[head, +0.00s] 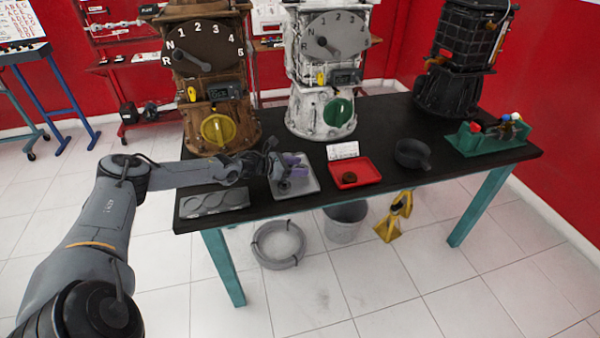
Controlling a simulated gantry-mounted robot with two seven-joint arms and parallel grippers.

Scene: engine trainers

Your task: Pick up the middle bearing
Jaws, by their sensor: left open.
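A grey tray (309,185) stands near the front edge of the black table, and my left gripper (294,169) is over it. The gripper is open, with purple-tinted fingers. A small dark round piece (284,187) shows in the tray just below the fingers; I cannot tell whether they touch it. A dark brown ring-like part (349,177) lies in the red tray (368,178) to the right. I cannot tell which piece is the middle bearing. The gripper and wrist hide part of the grey tray. My right gripper is not in view.
A grey plate with round recesses (212,201) lies at the table's front left. A brown engine (205,75), a white engine (325,70) and a black one (465,55) stand behind. A black bowl (412,154) and a green fixture (487,138) are to the right.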

